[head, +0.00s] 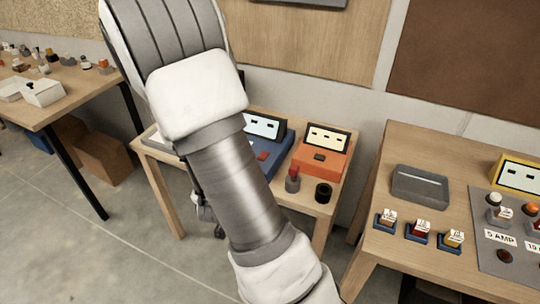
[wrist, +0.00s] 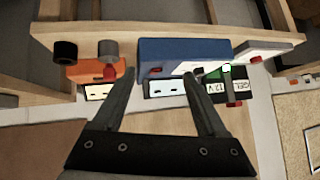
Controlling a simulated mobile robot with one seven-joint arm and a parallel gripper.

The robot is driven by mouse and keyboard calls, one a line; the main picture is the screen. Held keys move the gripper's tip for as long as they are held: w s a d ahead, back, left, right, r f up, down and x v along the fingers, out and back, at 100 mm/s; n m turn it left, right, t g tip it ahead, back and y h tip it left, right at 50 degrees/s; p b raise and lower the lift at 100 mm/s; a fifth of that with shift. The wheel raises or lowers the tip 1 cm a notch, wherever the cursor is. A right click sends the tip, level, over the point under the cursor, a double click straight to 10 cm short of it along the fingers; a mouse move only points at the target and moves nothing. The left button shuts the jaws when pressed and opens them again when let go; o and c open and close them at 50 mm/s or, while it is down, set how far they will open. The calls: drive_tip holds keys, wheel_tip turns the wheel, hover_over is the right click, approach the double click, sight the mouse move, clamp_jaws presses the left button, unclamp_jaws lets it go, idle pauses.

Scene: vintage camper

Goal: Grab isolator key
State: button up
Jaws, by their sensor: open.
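A red key-like piece (head: 293,171), which looks like the isolator key, stands upright on a short grey cylinder (head: 293,185) at the front of the small middle table. In the wrist view the red piece (wrist: 110,73) shows by the grey cylinder (wrist: 108,49), left of my left fingertip. My gripper (wrist: 161,74) is open and empty, its fingers spread over the blue box. The key is outside the gap between them. In the head view my arm hides most of the gripper and part of the table.
An orange box (head: 318,160) with a screen stands behind the key, a black cylinder (head: 324,193) to its right. A blue box (head: 268,150) is to the left. The wrist view shows a 12 V battery (wrist: 212,87). A right-hand table holds a grey tray (head: 420,188) and several small blocks.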

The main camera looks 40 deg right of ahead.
drive_tip(key=s+d+f+g+h, duration=0.1)
drive_tip(key=s+d+h, duration=0.4)
drive_tip(key=d, duration=0.3)
drive_tip(key=b, duration=1.1)
approach(292, 171)
drive_tip(key=shift+m, duration=0.4)
drive_tip(key=x, duration=1.1)
drive_tip(key=shift+w+d+f, duration=0.1)
drive_tip(key=shift+d+f, duration=0.05)
drive_tip(key=shift+d, duration=0.2)
drive_tip(key=shift+c, duration=0.3)
clamp_jaws()
